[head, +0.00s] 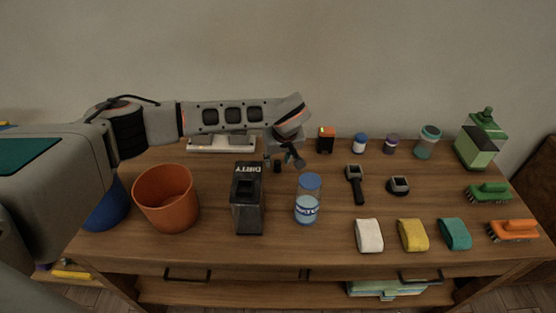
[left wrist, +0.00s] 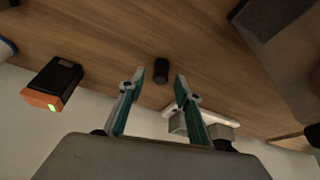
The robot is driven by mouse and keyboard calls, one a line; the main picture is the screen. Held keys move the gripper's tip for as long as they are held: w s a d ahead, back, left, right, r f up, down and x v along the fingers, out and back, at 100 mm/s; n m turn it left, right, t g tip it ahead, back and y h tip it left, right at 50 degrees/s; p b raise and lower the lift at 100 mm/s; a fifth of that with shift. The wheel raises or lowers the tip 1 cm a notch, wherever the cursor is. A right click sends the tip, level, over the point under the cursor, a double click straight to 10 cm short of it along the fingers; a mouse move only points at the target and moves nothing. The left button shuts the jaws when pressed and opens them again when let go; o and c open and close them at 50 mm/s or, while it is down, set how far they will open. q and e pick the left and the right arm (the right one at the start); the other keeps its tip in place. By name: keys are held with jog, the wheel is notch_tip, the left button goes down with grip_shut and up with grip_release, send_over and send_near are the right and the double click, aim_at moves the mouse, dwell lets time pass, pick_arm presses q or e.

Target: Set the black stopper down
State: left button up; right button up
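The small black stopper (head: 277,167) stands on the wooden tabletop, behind and to the right of the black holder marked DIRTY. It also shows in the left wrist view (left wrist: 161,70), just beyond my fingertips and apart from them. My left gripper (head: 285,160) is low over the table at the stopper. In the left wrist view my left gripper (left wrist: 160,79) has its two teal-lined fingers spread apart with nothing between them. My right gripper is not in view.
The DIRTY holder (head: 247,205), water bottle (head: 308,205) and orange pot (head: 166,205) stand in front. A white strip (head: 221,145) and an orange-black box (head: 326,140) are behind. A black-handled tool (head: 355,185) lies right. Tabletop between bottle and tool is clear.

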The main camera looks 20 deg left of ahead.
pick_arm(q)
jog(key=v, duration=1.1)
jog(key=shift+s+r+p, duration=0.15)
jog(key=shift+r+p, duration=0.15)
jog(key=shift+p, duration=0.15)
jog(key=shift+d, duration=0.1)
